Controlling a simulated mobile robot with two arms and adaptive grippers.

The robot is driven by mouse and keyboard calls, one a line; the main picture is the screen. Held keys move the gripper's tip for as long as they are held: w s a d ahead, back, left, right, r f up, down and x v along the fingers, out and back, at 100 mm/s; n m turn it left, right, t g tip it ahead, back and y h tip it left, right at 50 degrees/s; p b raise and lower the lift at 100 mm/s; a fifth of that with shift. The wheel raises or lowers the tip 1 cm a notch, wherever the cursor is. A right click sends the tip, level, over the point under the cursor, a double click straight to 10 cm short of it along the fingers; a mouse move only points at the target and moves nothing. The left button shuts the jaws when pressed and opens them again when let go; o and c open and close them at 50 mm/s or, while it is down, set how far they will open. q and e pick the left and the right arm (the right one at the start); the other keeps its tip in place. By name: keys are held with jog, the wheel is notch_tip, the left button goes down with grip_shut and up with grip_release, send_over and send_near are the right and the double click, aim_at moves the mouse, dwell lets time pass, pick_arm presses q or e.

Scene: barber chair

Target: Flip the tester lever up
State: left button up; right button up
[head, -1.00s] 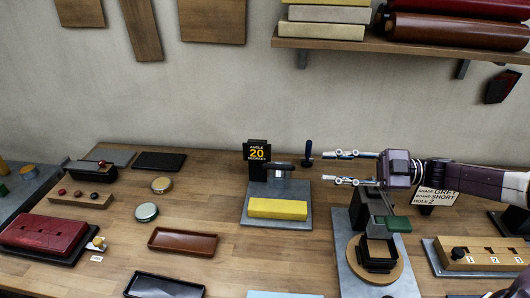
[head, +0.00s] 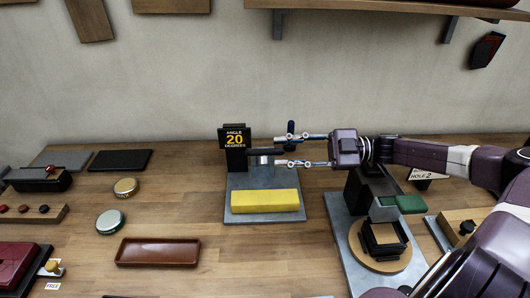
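The tester has a grey base plate (head: 250,215), a yellow block (head: 265,201) lying on it, and a black sign (head: 235,138) reading "ANGLE 20 DEGREES". Its dark blue lever handle (head: 291,128) points upward at the right of the sign. My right gripper (head: 274,150) points left from the right side, fingers spread apart. Its upper finger overlaps the lower part of the handle and its lower finger reaches beside the tester's grey cylinder; I cannot tell whether either touches. The lever's lower part is partly hidden by the gripper. My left gripper is not in view.
Right of the tester stands another fixture with a round wooden base (head: 380,258) and a green block (head: 408,204), below my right arm. A brown tray (head: 158,251) and round tins (head: 110,221) lie to the left. The wall rises close behind; a shelf (head: 380,20) hangs above.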

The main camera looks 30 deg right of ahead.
aim_at(271, 152)
jog(key=x, duration=0.3)
jog(key=shift+a+r+p, duration=0.1)
jog(key=shift+a+p, duration=0.2)
jog(key=shift+w+a, duration=0.45)
jog(key=shift+a, duration=0.05)
jog(key=shift+c, duration=0.4)
grip_shut()
